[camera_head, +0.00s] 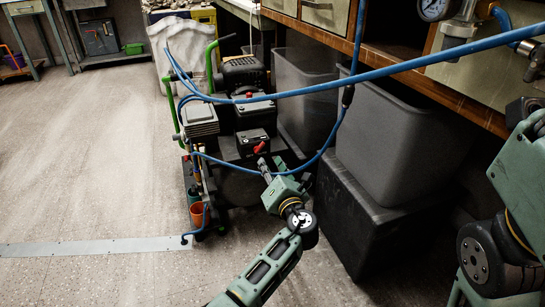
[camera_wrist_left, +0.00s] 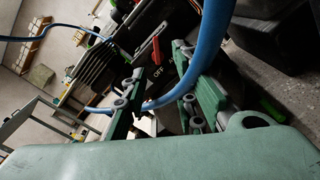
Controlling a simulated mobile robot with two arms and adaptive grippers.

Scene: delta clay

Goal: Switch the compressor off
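The compressor (camera_head: 243,72) stands on the floor left of the workbench, with a black switch box (camera_head: 251,138) on its front. A red switch lever (camera_head: 260,147) sits on that box. My left gripper (camera_head: 265,166) is just below the lever. In the left wrist view, its two green fingers (camera_wrist_left: 158,60) are spread apart. The red lever (camera_wrist_left: 147,49) shows beyond the fingertips, near white lettering reading "OFF"; I see no contact. A blue hose (camera_wrist_left: 207,45) crosses the finger area.
A blue hose (camera_head: 330,88) runs across the head view and loops near the switch. Grey bins (camera_head: 395,130) and a black box (camera_head: 362,225) stand right of the compressor under the workbench (camera_head: 440,80). The floor (camera_head: 90,160) at left is clear.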

